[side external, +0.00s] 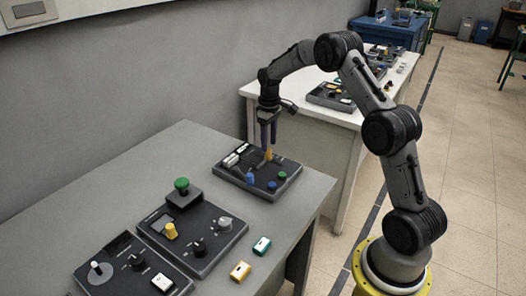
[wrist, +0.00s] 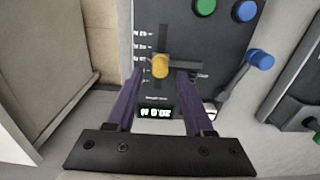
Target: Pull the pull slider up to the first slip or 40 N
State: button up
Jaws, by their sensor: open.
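The pull slider appears as a yellow knob (wrist: 160,67) on a dark slot with scale marks, in the wrist view. It also shows as a yellow piece (side external: 268,155) under my gripper in the side view. It stands on a dark control panel (side external: 233,172). My gripper (wrist: 159,74) is open, its two purple fingers pointing at the panel with the knob between their tips. Gaps show on both sides of the knob, and I cannot tell how deep the fingers reach. A small lit display (wrist: 155,112) shows between the fingers; its reading is unclear.
The same panel carries a green knob (side external: 282,175), blue knobs (side external: 250,178) and white switches (side external: 231,160). A blue-tipped lever (wrist: 260,59) stands right of the fingers in the wrist view. Two more panels (side external: 190,245) lie nearer on the grey table (side external: 130,175).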

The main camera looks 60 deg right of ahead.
aim_at(269, 149)
jog(key=shift+r, duration=2.15)
